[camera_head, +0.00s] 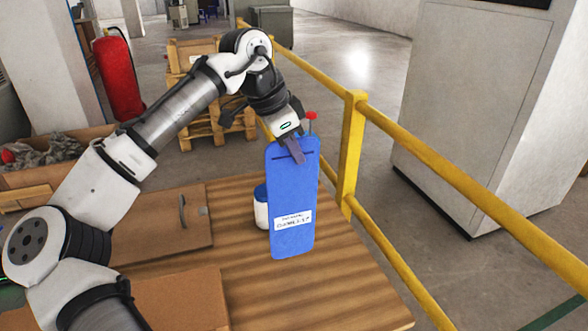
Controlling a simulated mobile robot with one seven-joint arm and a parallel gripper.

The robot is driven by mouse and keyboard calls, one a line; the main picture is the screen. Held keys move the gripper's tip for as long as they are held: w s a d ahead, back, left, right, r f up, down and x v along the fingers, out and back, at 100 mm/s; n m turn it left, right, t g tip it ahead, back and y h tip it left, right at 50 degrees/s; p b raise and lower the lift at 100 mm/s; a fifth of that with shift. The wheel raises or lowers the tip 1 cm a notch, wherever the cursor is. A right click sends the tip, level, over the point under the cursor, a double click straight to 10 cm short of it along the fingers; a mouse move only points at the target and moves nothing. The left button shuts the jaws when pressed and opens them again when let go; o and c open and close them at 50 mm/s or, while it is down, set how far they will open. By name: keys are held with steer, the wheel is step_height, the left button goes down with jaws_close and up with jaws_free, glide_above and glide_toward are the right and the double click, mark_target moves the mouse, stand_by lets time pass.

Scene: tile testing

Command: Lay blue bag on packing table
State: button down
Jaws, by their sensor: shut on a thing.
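The blue bag (292,185) is a flat, tall blue piece with a white label on its lower half. It hangs upright from my gripper (295,150), which is shut on its top edge. The packing table (290,295) has a striped wooden top and lies under and around the bag. I cannot tell whether the bag's lower end touches the table or hangs just above it.
A white jar with a blue lid (262,207) stands behind the bag, partly hidden. Flat cardboard (165,232) lies at the table's left. A yellow railing (352,150) runs along the right side. The table's front right is clear.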

step_height(320, 180, down, 5)
steer(key=shift+r, duration=0.15)
steer(key=c, duration=1.5)
jaws_free()
steer(key=shift+c, duration=0.2)
steer(key=v, duration=1.2)
steer(key=shift+d, duration=0.1)
